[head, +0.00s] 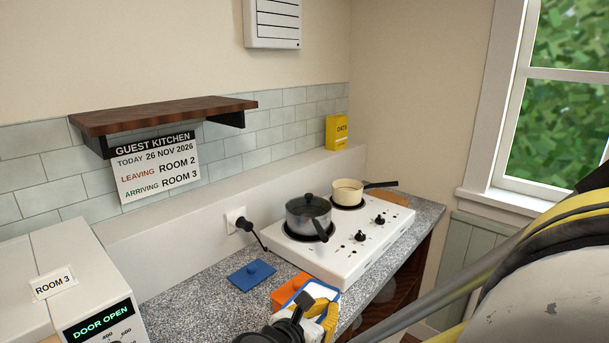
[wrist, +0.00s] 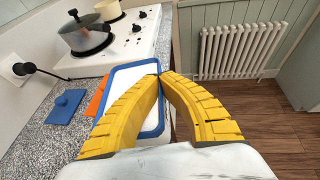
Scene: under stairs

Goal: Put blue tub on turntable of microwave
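The blue tub (wrist: 118,72) has a blue rim and a white inside. In the head view the tub (head: 292,298) is at the counter's front edge, partly hidden by my gripper. My gripper (wrist: 161,76) has its yellow fingertips closed together on the tub's right rim, one finger over the inside and one outside. The microwave (head: 62,275) is at the lower left in the head view, and its display reads DOOR OPEN. A ROOM 3 label is on its top. Its turntable is out of view.
A blue lid (head: 251,274) with a knob lies on the counter (head: 190,308). An orange container (head: 292,288) is beside the tub. A white hob (head: 350,240) holds a dark pot (head: 308,215) and a cream pan (head: 347,192). A wooden shelf (head: 165,115) hangs above.

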